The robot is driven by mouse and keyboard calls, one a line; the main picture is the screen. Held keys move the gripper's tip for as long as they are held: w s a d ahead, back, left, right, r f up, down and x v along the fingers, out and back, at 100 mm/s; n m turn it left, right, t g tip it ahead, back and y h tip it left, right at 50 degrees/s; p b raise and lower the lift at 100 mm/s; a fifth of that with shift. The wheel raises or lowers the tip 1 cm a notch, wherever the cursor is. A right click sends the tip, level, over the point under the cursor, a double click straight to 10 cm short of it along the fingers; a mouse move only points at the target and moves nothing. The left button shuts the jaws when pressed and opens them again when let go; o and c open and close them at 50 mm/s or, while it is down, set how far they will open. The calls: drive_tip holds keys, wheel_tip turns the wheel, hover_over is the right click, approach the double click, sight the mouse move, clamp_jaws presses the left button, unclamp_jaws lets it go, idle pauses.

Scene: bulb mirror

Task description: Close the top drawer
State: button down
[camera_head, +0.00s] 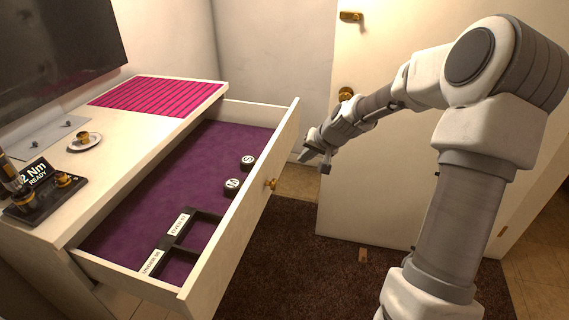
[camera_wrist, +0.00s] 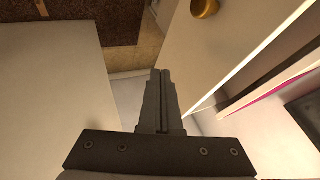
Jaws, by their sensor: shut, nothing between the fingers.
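The top drawer (camera_head: 253,221) is pulled out from the white cabinet (camera_head: 62,231) in the head view. It has a purple lining and a brass knob (camera_head: 271,184) on its front. Inside are two round black pieces (camera_head: 232,184) with white tops and a black divider (camera_head: 181,229) with labels. My gripper (camera_head: 314,158) is shut and empty, to the right of the drawer front near its far end, apart from the knob. In the wrist view my gripper (camera_wrist: 161,76) shows with its fingers together, and the drawer front (camera_wrist: 232,38) with its knob (camera_wrist: 205,8) lies to the right.
On the cabinet top are a pink striped mat (camera_head: 160,95), a small dish (camera_head: 85,142) and a black device (camera_head: 45,192) with a display. A white door (camera_head: 410,190) stands behind my arm. Dark carpet (camera_head: 290,250) covers the floor before the drawer.

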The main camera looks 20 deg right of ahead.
sight(277, 167)
drive_tip(key=shift+w+a+f+b, duration=0.15)
drive_tip(key=shift+w+a+f, duration=0.55)
drive_tip(key=shift+w+f, duration=0.3)
drive_tip(key=shift+w+a+f+b, duration=0.2)
drive_tip(key=shift+w+a+f, duration=0.55)
drive_tip(key=shift+w, duration=0.3)
drive_tip(key=shift+w+a+f+b, duration=0.15)
drive_tip(key=shift+w+a+f, duration=0.55)
drive_tip(key=shift+w+f, duration=0.3)
drive_tip(key=shift+w+r, duration=0.1)
